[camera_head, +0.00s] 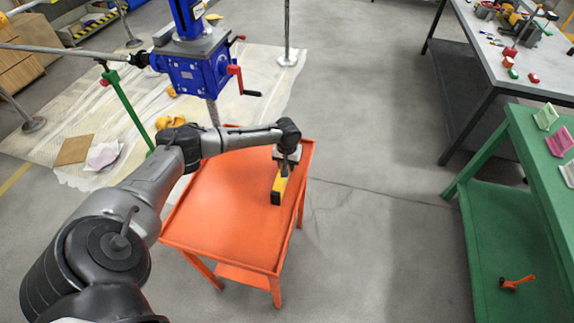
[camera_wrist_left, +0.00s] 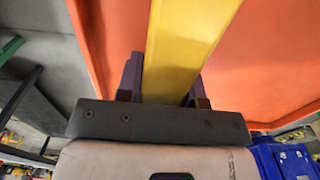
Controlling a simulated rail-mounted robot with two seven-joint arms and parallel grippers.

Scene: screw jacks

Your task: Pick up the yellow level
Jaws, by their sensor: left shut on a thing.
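The yellow level (camera_head: 278,188) with dark ends is at the right side of the orange cart (camera_head: 220,220), near its right rim. My left gripper (camera_head: 285,163) comes over the cart from the left and is shut on the level. In the left wrist view, the level (camera_wrist_left: 187,45) runs between the two fingers of the gripper (camera_wrist_left: 165,88), with the orange cart top behind it. I cannot tell whether the level touches the cart top or is slightly above it. My right gripper is not in view.
A blue screw jack (camera_head: 195,75) with a red crank stands behind the cart. A green bench (camera_head: 510,135) and a grey table (camera_head: 510,60) with small parts stand at the right. The floor between them and the cart is clear.

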